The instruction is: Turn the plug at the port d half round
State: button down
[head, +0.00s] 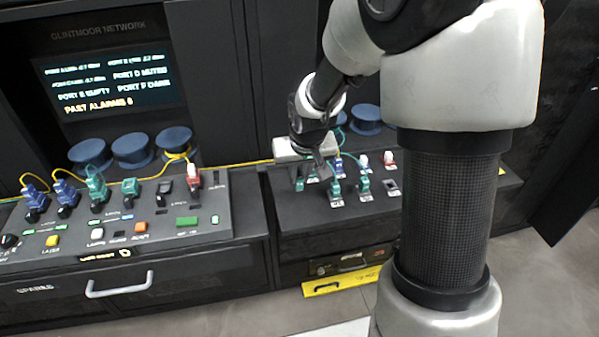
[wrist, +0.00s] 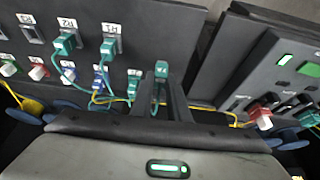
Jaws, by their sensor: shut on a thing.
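My gripper (wrist: 161,98) is shut on a teal plug (wrist: 161,72), which stands between the two fingers in the wrist view. In the head view my gripper (head: 309,180) is at the left end of the right-hand panel, and a bit of teal (head: 298,184) shows under it. I cannot tell whether the held plug is clear of the panel. The left console (head: 225,230) has a row of plugs: blue, blue, teal, a teal-green one (head: 130,187) and a red one (head: 193,173). Its port letters are too small to read, so port d is not certain.
The right-hand panel (head: 290,217) carries teal plugs (head: 335,190) in front and blue, white and red ones behind. A yellow cable (head: 240,163) runs behind the console to the panel. Blue spools (head: 132,150) stand behind. The screen (head: 112,75) reads port D muted.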

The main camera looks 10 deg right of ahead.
aim_at(300, 186)
jog(key=shift+f+b, duration=1.55)
jog(key=shift+f, duration=0.9)
jog(key=shift+f, duration=0.2)
jog(key=c, duration=1.6)
grip_release()
jog(key=shift+r, duration=0.1)
